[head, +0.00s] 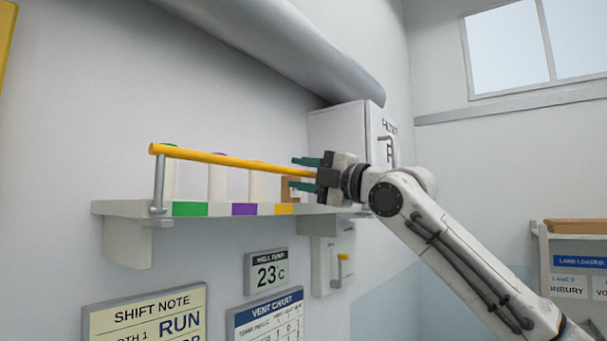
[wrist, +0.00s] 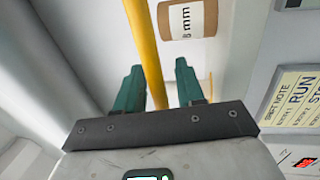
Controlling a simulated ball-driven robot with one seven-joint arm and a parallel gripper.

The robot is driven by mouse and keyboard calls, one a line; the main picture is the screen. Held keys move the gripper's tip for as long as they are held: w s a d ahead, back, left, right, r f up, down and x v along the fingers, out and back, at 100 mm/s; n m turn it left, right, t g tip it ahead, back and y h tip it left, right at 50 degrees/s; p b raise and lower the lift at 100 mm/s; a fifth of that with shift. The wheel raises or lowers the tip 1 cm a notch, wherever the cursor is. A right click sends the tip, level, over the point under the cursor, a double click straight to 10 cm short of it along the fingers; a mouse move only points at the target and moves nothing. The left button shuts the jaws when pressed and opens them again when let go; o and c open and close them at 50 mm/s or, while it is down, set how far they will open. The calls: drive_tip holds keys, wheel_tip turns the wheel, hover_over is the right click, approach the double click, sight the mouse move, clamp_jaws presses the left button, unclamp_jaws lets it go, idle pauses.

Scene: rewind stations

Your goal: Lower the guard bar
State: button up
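The yellow guard bar (head: 220,158) runs along the front of the wall shelf (head: 122,208), above its edge, with its left end on a grey upright post (head: 159,185). My gripper (head: 294,172) is at the bar's right part, one teal finger above it and one below. In the wrist view the bar (wrist: 143,35) passes between the fingers of my gripper (wrist: 160,65), closer to the left finger. A gap shows on the right finger's side, so the gripper is open around the bar. The bar's right end is hidden by my gripper.
Pale rolls stand on the shelf behind the bar, above green (head: 190,209), purple (head: 244,209) and orange (head: 284,209) labels. A brown roll marked "mm" (wrist: 188,18) is close to my fingers. A white cabinet (head: 340,130) stands behind my gripper; a large duct (head: 290,50) runs overhead.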

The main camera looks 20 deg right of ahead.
clamp_jaws()
idle(0.3)
drive_tip(key=shift+f, duration=0.1)
